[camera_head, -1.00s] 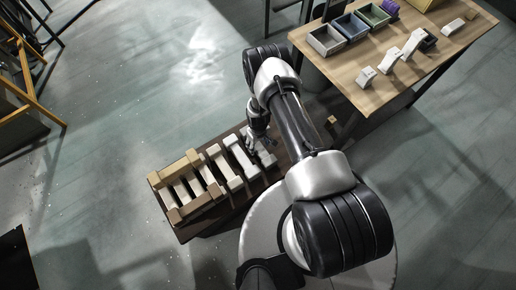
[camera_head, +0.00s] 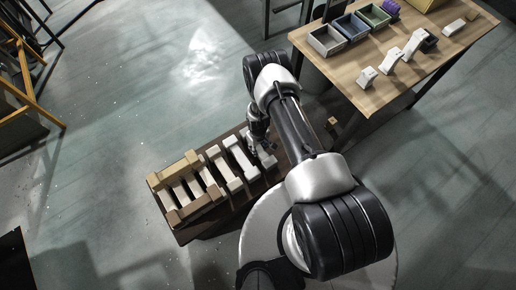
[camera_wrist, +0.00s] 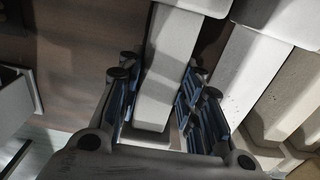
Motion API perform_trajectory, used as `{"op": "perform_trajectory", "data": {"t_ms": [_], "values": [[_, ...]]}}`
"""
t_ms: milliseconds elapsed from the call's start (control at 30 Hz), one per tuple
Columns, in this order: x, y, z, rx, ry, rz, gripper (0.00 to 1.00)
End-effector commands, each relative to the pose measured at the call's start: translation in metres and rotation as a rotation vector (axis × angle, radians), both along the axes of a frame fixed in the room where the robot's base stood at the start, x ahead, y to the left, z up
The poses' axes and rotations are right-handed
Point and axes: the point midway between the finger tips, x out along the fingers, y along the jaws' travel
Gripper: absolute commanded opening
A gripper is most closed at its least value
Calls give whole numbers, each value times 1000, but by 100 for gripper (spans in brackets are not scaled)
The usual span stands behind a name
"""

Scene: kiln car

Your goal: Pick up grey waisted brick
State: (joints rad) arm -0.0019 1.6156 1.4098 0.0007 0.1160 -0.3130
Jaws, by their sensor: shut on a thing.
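The grey waisted brick (camera_wrist: 170,65) runs lengthwise between the fingers of my gripper (camera_wrist: 158,100) in the wrist view. Its narrow middle lies between the blue-grey pads, and its wider ends show above and below. My gripper is shut on it. In the head view, my gripper (camera_head: 262,150) is at the right end of the row of bricks, and the held brick is mostly hidden by my arm. I cannot tell whether the brick is clear of the deck.
A pale brick (camera_head: 240,158) lies just left of my gripper; tan bricks (camera_head: 178,166) are farther left on the dark deck (camera_head: 205,228). A wooden table (camera_head: 385,85) at upper right bears bins (camera_head: 326,41) and small pale pieces. Open floor lies to the left.

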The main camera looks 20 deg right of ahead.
Motion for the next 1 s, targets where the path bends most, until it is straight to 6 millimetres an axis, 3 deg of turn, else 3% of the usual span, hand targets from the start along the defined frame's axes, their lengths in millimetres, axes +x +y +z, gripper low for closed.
{"op": "perform_trajectory", "data": {"t_ms": [200,667,867,1000], "values": [[0,0,0,0,0,0,0],[1,0,3,0,-1,0,0],[1,0,22,0,-2,0,0],[2,0,49,0,-3,0,0]]}}
